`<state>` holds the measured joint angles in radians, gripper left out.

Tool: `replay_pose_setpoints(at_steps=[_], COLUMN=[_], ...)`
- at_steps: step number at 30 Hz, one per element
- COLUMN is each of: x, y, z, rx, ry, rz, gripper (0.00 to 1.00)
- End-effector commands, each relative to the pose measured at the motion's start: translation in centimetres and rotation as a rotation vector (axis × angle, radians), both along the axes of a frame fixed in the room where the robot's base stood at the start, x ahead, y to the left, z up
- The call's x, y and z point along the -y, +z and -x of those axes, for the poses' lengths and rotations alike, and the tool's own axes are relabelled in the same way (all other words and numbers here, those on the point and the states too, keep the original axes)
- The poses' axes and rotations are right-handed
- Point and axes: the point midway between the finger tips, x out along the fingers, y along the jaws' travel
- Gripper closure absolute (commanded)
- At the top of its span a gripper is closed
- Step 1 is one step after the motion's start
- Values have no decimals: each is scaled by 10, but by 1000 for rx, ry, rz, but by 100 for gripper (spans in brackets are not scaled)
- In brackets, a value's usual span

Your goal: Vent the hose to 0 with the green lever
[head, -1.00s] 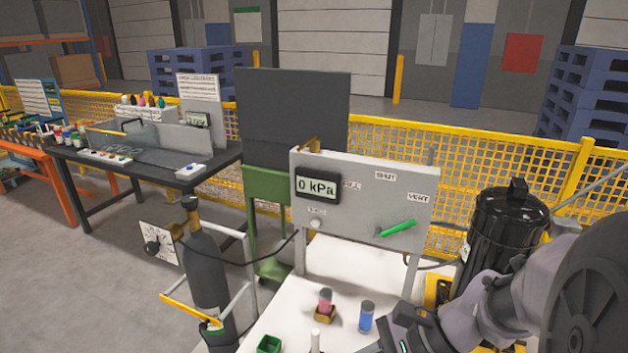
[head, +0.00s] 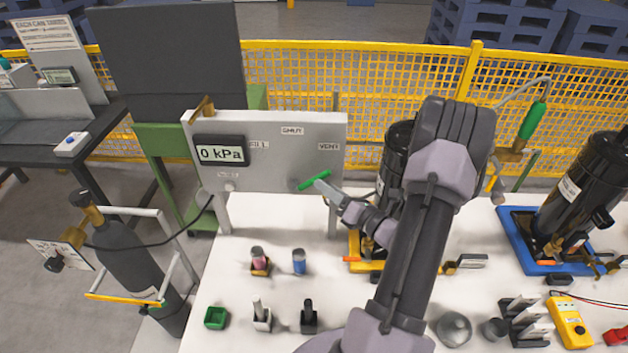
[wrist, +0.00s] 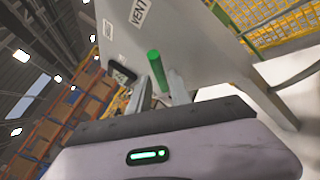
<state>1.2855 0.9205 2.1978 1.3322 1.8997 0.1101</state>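The green lever (head: 313,181) is on the front of the grey panel (head: 275,170), slanting up to the right towards the VENT label (head: 328,147). The SHUT label (head: 292,131) is above and the FILL label (head: 259,145) is to the left. The display (head: 219,151) reads 0 kPa. My gripper (head: 323,184) is at the lever's right end. In the wrist view the green lever (wrist: 157,68) stands between the two fingers of my gripper (wrist: 158,88), which look apart. I cannot tell whether either finger touches it.
A dark cylinder (head: 135,262) with the hose stands left of the white table (head: 225,285). Small vials, a green box (head: 216,317) and holders lie in front of the panel. Black compressor tanks (head: 587,187) stand on the right. A yellow mesh fence (head: 330,70) runs behind.

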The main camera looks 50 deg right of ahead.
Motion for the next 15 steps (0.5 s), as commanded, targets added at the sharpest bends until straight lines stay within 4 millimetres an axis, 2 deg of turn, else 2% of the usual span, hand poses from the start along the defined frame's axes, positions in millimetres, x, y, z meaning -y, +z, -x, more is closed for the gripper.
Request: replay_pose_setpoints(at_steps=[3,6,10,15], x=[1,2,3,3], y=[0,0,0,0], z=[-22,-34,-43,-45], rx=[0,0,1,-1], ry=[4,1,1,1], rz=[2,1,1,1], gripper=[76,76,76,76])
